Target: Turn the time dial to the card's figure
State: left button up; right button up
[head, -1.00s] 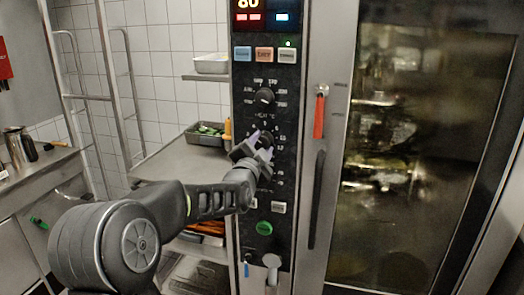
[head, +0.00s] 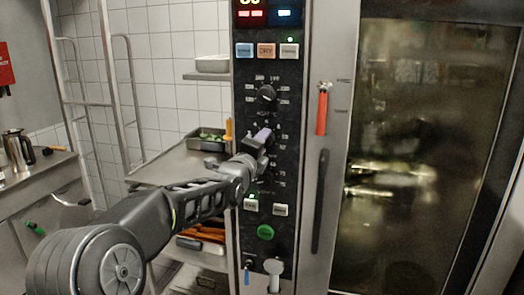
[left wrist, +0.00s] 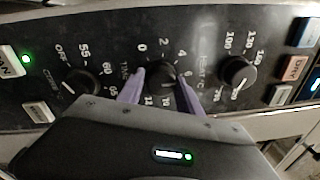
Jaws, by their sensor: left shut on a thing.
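The time dial (left wrist: 162,74) is the middle black knob on the oven's dark control panel, with figures such as 0, 2, 4, 6, 10 and 11 around it in the left wrist view. My left gripper (left wrist: 160,88) is shut on it, one purple finger on each side. In the head view my left gripper (head: 262,138) reaches the panel from the left and hides most of this dial. The dial's exact setting is too small to read. I cannot make out a card with a figure. My right gripper is not in view.
A temperature dial (head: 266,93) sits above, and a third dial (left wrist: 80,82) shows in the left wrist view. Buttons (head: 265,50) line the panel. A tray of greens (head: 205,140) stands on the left shelf.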

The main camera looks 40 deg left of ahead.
pick_arm(q)
jog(key=shift+r+m+h+b, duration=0.2)
jog(key=shift+m+b, duration=1.5)
jog(key=shift+m, duration=0.6)
jog(key=shift+r+m+h+b, duration=0.1)
jog(key=shift+r+m+b, duration=0.05)
jog(key=shift+m+b, duration=1.85)
jog(key=shift+m+p, duration=0.3)
jog(key=shift+m, duration=0.1)
jog(key=o, duration=1.1)
jog(key=shift+c, duration=0.2)
jog(key=shift+o, duration=1.3)
jog(key=shift+w+f, duration=0.1)
jog(key=shift+f, duration=0.05)
